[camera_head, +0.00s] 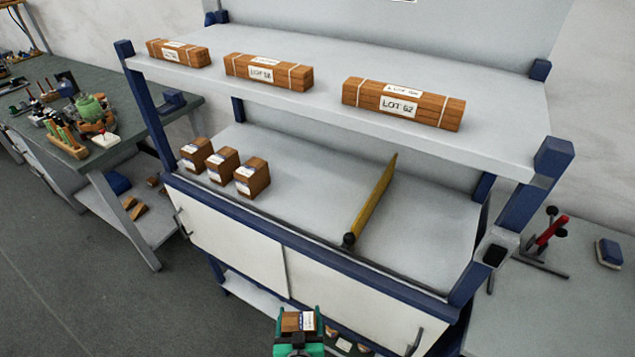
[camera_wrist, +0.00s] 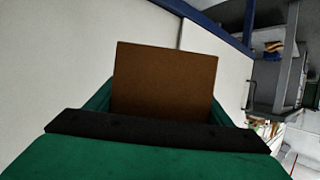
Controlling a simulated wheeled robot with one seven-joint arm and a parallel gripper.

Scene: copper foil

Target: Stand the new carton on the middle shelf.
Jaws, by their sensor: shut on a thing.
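My gripper (camera_head: 299,340) is at the bottom centre of the head view, in front of the shelf unit and below the middle shelf. It is shut on a brown carton (camera_head: 298,321) with a white and blue label. In the wrist view the carton (camera_wrist: 165,82) shows as a plain brown face between the green fingers. The middle shelf (camera_head: 300,175) is pale grey with a blue front edge. Three similar brown cartons (camera_head: 253,177) with labels stand in a row at its left. A yellow divider bar (camera_head: 374,203) lies across the shelf, right of centre.
The upper shelf (camera_head: 330,105) holds three strapped wooden bundles (camera_head: 403,103). White sliding doors (camera_head: 235,245) close the front below the middle shelf. Small boxes (camera_head: 345,345) stand low behind my gripper. A blue post (camera_head: 520,205) bounds the right end. Shelf room is clear between cartons and divider.

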